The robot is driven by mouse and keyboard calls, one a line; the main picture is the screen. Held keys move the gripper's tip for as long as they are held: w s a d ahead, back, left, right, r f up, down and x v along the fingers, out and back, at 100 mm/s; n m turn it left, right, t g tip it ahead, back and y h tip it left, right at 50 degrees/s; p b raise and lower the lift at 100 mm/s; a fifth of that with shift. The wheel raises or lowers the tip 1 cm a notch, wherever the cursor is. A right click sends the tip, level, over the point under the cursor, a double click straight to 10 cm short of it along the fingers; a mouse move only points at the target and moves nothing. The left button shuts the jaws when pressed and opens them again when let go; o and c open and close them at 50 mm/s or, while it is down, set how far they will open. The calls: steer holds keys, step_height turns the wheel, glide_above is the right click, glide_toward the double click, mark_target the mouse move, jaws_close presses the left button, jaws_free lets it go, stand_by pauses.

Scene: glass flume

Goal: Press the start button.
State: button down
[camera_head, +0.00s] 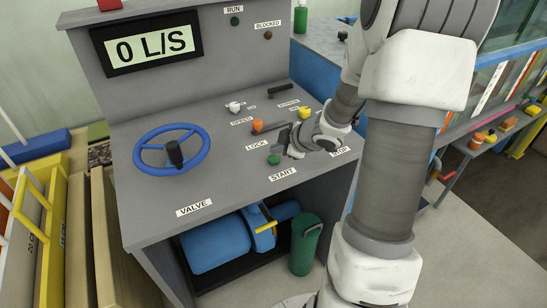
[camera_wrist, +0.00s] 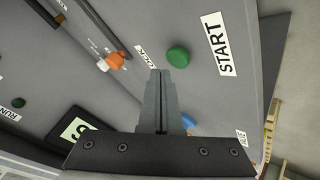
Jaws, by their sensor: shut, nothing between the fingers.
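The green start button (camera_head: 273,159) sits on the grey sloped console panel (camera_head: 225,185), just above the START label (camera_head: 282,174). In the wrist view the button (camera_wrist: 178,57) is a round green cap beside the START label (camera_wrist: 221,43). My gripper (camera_head: 281,140) is over the panel close to the button, on its far side in the head view. In the wrist view my gripper (camera_wrist: 160,74) has its fingers together and empty, with the tips just short of the button in the picture. Whether they touch the panel cannot be told.
An orange knob (camera_head: 257,126) and a white knob (camera_head: 234,107) stand near the LOCK and SPEED labels. A blue handwheel (camera_head: 145,157) is at the left. The display (camera_head: 147,49) reads 0 L/S. The STOP label (camera_head: 341,151) is right of my gripper; its button is hidden.

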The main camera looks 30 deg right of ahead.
mark_target(277, 159)
steer(key=shift+f, duration=0.45)
steer(key=shift+f+b, duration=0.5)
steer(key=shift+b, duration=0.1)
stand_by(0.4)
steer(key=shift+r, duration=0.1)
steer(key=shift+r+p, duration=0.9)
steer(key=shift+p, duration=0.25)
step_height(277, 159, up, 6)
steer(key=p, duration=0.6)
